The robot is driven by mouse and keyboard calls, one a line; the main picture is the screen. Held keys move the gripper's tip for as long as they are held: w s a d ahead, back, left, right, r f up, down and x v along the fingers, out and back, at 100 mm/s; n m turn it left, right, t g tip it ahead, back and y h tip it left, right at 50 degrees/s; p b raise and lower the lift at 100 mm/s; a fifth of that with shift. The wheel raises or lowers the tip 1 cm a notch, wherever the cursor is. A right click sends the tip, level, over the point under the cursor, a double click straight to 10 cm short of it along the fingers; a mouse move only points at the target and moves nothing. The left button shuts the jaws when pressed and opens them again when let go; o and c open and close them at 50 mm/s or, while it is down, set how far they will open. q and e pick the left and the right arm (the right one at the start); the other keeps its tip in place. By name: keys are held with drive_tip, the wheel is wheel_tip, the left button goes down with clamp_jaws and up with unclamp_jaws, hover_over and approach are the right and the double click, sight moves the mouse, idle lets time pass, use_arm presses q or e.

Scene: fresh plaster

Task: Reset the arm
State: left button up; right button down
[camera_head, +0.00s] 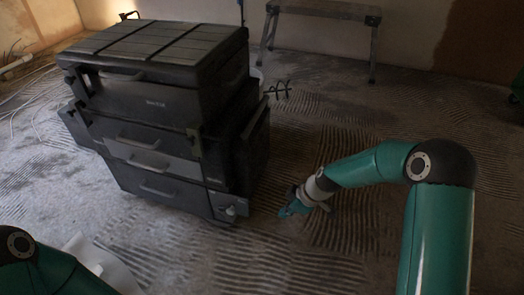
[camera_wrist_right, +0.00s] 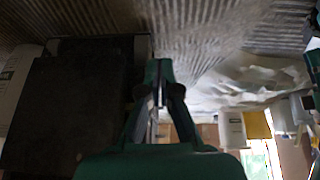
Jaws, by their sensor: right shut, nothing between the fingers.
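My right arm comes in from the right in the head view and bends down to the left. My right gripper (camera_head: 289,211) hangs low over the ridged floor, just right of the dark tool chest's lower corner. In the right wrist view my right gripper (camera_wrist_right: 158,82) has its fingers together with nothing between them. Only part of my left arm shows at the lower left of the head view; its gripper is out of the picture.
The stacked dark tool chest (camera_head: 155,103) with drawers stands left of the right gripper. A grey step bench (camera_head: 325,10) stands at the back. Crumpled white sheeting (camera_head: 103,262) lies at the lower left. Ridged floor (camera_head: 330,110) is open between chest and right arm.

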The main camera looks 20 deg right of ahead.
drive_tip(key=shift+r, duration=0.1)
drive_tip(key=s+a+f+m+g+p, duration=0.1)
drive_tip(key=s+a+f+m+p, duration=0.15)
drive_tip(key=s, duration=0.55)
drive_tip(key=s+a+f+m+g+p, duration=0.1)
drive_tip(key=s+a+m+p, duration=0.2)
drive_tip(key=s, duration=0.6)
drive_tip(key=s+a+f+m+g+p, duration=0.1)
drive_tip(key=s+a+f+m+p, duration=0.15)
drive_tip(key=s+m, duration=0.4)
wheel_tip(320, 180, up, 39)
drive_tip(key=m+p, duration=0.1)
drive_tip(key=p, duration=3.6)
drive_tip(key=shift+m+t, duration=0.3)
drive_tip(key=shift+f, duration=0.15)
